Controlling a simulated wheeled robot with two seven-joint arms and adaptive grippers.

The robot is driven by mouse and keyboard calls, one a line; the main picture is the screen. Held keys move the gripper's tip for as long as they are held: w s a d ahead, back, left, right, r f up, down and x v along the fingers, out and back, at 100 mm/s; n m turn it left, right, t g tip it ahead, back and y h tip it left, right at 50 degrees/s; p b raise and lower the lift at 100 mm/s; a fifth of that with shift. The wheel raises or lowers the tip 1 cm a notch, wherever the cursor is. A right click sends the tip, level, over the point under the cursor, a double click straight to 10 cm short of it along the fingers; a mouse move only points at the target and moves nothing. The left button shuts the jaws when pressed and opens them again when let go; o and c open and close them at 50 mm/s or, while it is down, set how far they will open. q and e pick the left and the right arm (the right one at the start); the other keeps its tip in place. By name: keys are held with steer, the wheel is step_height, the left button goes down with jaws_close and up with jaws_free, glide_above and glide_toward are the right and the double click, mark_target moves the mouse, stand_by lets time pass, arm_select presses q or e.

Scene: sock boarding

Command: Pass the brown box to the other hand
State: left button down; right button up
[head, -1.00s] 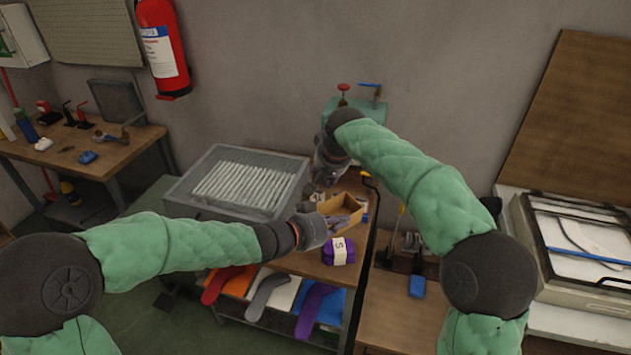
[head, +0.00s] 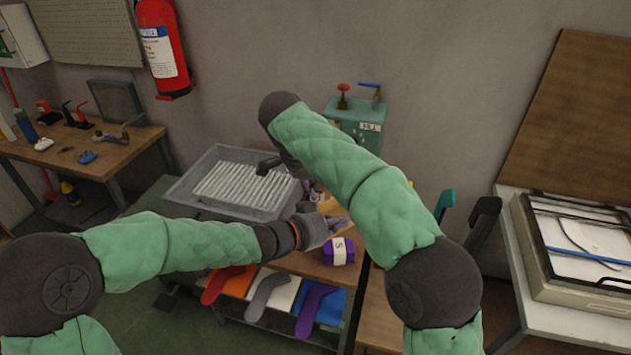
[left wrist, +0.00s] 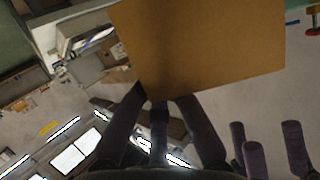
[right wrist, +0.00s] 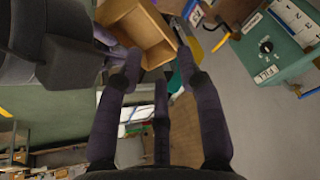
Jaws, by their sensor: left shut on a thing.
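The brown box (right wrist: 140,35) is open-topped and shows bare inner walls in the right wrist view. Its flat brown side (left wrist: 205,50) fills the top of the left wrist view. In the head view only a sliver of the box (head: 328,207) shows beside my right forearm. My left gripper (head: 322,229) is shut on the box's near side and holds it over the bench. My right gripper (right wrist: 158,72) has its fingers spread, with the box just past the fingertips; I see no clear contact. In the head view it is mostly hidden behind my right forearm.
A grey tray of white rods (head: 208,153) lies left of the box. A purple sock bundle (head: 330,257) with a white band lies on the bench below my left gripper. A green machine (head: 365,140) stands behind. Coloured socks (head: 265,298) lie on a lower shelf.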

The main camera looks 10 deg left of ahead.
mark_target(331, 212)
steer(key=x, duration=1.1)
steer(key=shift+w+d+f, duration=0.1)
steer(key=shift+f, duration=0.15)
jaws_close()
arm_select(q)
steer(key=c, duration=1.3)
jaws_free()
